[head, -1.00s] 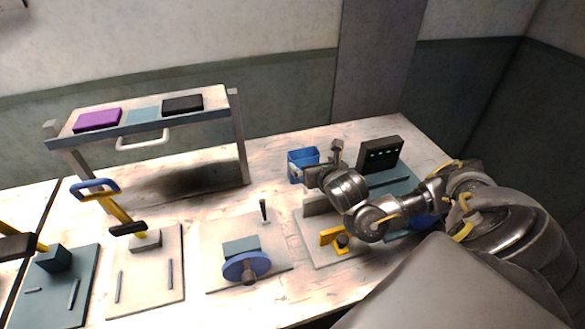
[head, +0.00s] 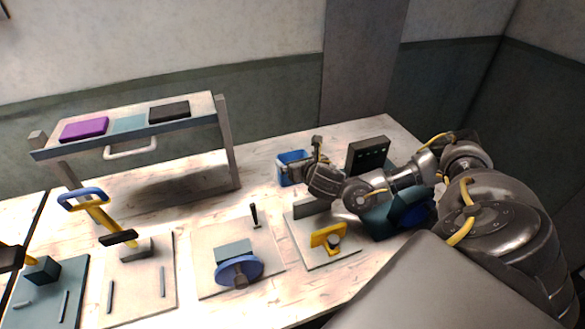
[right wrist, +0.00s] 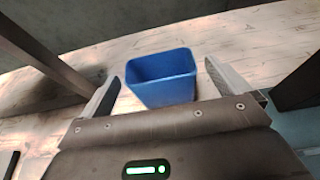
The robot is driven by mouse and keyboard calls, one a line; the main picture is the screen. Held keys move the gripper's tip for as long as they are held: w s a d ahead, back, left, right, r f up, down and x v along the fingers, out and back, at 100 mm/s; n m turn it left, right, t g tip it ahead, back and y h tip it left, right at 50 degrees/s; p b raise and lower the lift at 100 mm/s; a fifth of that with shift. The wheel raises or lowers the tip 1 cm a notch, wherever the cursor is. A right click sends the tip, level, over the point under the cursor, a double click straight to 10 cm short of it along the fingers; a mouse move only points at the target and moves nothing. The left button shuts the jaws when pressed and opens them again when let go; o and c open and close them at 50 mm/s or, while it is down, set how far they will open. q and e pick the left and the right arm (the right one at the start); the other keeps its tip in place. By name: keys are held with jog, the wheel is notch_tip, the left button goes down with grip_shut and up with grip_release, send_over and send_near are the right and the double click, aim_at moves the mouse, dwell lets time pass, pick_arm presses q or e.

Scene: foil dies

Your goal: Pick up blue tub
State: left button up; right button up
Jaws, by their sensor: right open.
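The blue tub (head: 291,166) stands upright on the table, towards the back right in the head view, partly hidden by my right gripper. In the right wrist view the blue tub (right wrist: 162,78) is open-topped and looks empty. My right gripper (head: 300,168) is open at the tub. In the right wrist view its two fingers (right wrist: 158,84) show one on each side of the tub, with gaps visible, so it does not hold the tub. My left gripper is not in view.
A raised shelf (head: 188,122) with purple, teal and black blocks stands left of the tub. A black panel (head: 368,155) stands to its right. Several fixtures, including a blue wheel (head: 240,271) and a yellow piece (head: 326,236), occupy the front.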

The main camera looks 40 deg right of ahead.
aim_at(290, 154)
jog(key=p+x, duration=0.3)
jog(key=x, duration=0.1)
jog(key=shift+w, duration=0.2)
jog(key=shift+w+d+f+p, duration=0.1)
jog(key=shift+w+f+p, duration=0.2)
jog(key=shift+w+f, duration=0.05)
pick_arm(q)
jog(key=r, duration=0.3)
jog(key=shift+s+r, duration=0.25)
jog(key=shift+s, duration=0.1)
pick_arm(e)
jog(key=c, duration=0.9)
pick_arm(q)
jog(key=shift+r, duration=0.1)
pick_arm(e)
jog(key=shift+r, duration=0.15)
jog(key=shift+c, duration=0.2)
